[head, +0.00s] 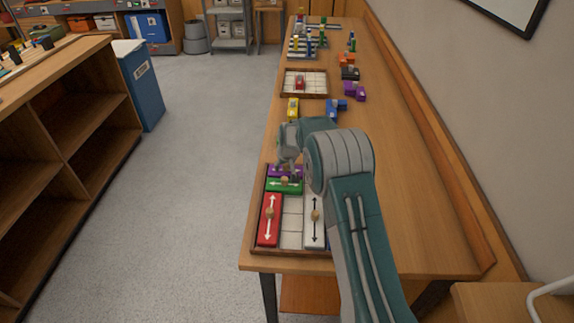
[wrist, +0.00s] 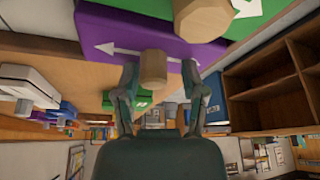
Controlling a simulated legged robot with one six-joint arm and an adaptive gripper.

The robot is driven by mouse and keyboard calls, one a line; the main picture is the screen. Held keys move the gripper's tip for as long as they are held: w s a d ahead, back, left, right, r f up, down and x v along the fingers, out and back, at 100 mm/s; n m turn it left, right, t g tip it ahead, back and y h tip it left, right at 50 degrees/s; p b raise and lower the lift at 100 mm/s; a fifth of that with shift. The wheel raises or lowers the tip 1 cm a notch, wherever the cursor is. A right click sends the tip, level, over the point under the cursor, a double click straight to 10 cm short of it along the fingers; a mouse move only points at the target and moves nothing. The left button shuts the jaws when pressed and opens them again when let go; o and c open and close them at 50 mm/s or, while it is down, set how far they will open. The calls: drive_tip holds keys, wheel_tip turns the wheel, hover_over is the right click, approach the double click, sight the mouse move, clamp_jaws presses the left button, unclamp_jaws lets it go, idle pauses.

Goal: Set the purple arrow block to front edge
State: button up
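The purple arrow block (head: 273,170) lies across the far end of the wooden tray (head: 292,251), partly hidden by my gripper. In the wrist view the purple block (wrist: 110,32) shows a white arrow and a round wooden knob (wrist: 153,68). My gripper (head: 286,166) is over this block. In the wrist view its fingers (wrist: 158,75) stand either side of the knob, with visible gaps, so it looks open. A green arrow block (head: 285,186) lies directly beside the purple one on its near side.
A red block (head: 269,219) stands lengthwise at the tray's left and a white block (head: 315,222) at its right. Pale empty cells (head: 292,222) lie between them. Beyond the tray are a yellow block (head: 293,109), a blue block (head: 334,110) and another tray (head: 303,94).

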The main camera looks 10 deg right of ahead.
drive_tip(key=shift+a+r, duration=0.1)
drive_tip(key=shift+a, duration=0.05)
drive_tip(key=shift+s+d+r, duration=0.1)
drive_tip(key=shift+d+r, duration=0.1)
drive_tip(key=shift+r, duration=0.05)
drive_tip(key=v, duration=1.1)
drive_tip(key=shift+a, duration=0.15)
drive_tip(key=shift+r, duration=0.1)
drive_tip(key=s+d+r+m, duration=0.1)
drive_tip(key=s+d+r, duration=0.2)
drive_tip(key=s+r, duration=1.45)
drive_tip(key=s+d+f, duration=0.1)
drive_tip(key=s, duration=1.1)
drive_tip(key=s+d+f+m+t, duration=0.1)
drive_tip(key=s, duration=1.2)
drive_tip(key=shift+d+h, duration=0.3)
drive_tip(key=shift+h, duration=0.1)
